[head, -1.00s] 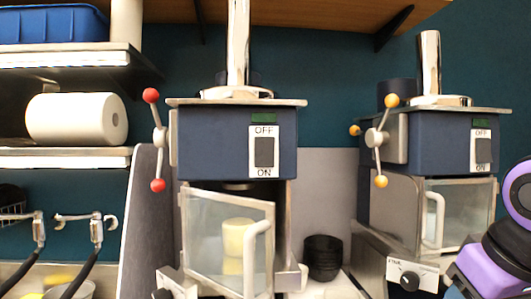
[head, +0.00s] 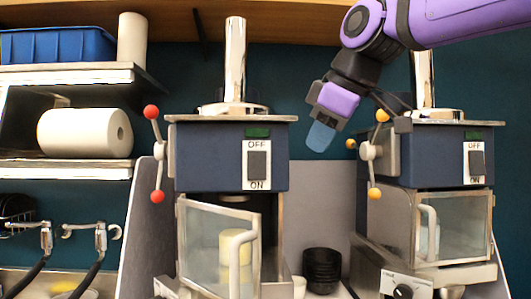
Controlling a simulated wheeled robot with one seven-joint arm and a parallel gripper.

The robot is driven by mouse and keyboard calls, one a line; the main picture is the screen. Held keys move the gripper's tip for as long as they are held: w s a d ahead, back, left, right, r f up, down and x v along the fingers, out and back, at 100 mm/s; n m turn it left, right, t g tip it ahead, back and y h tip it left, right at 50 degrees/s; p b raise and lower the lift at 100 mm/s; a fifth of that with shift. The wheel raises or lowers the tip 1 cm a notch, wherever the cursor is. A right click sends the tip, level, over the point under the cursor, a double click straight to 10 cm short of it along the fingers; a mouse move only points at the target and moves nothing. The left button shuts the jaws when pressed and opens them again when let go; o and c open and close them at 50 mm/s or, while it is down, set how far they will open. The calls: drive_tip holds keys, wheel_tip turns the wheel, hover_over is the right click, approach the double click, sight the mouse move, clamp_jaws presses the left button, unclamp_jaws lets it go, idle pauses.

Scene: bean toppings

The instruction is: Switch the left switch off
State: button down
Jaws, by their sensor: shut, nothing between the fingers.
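The left switch (head: 257,165) is a dark rocker on a white plate, with OFF above it and ON below. It sits on the front of the left dark blue machine (head: 205,160). I cannot tell which way the rocker is tipped. My gripper (head: 320,137) has blue fingertips pointing down and slightly left. It is shut and empty, to the right of the left switch and a little higher, between the two machines. It appears apart from both machines.
The right machine (head: 415,160) has its own switch (head: 476,163) and yellow-knobbed handle. The left machine has a red-knobbed handle (head: 156,152) and a partly open glass door (head: 212,245). Dark stacked bowls (head: 322,268) stand between them. A shelf (head: 70,76) is at left.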

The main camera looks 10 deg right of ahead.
sight(262, 153)
drive_tip(key=w+a+r+n+y, duration=0.1)
drive_tip(key=a+r+n, duration=0.2)
drive_tip(key=a+r, duration=0.2)
drive_tip(key=shift+w+a, duration=0.15)
drive_tip(key=shift+a, duration=0.05)
drive_tip(key=shift+f, duration=0.15)
drive_tip(key=x, duration=0.3)
drive_tip(key=w+x, duration=0.1)
drive_tip(key=x, duration=0.3)
drive_tip(key=w+r+x, duration=0.1)
drive_tip(key=x, duration=0.3)
drive_tip(key=shift+d, duration=0.2)
drive_tip(key=shift+w+r, duration=0.2)
drive_tip(key=shift+w, duration=0.5)
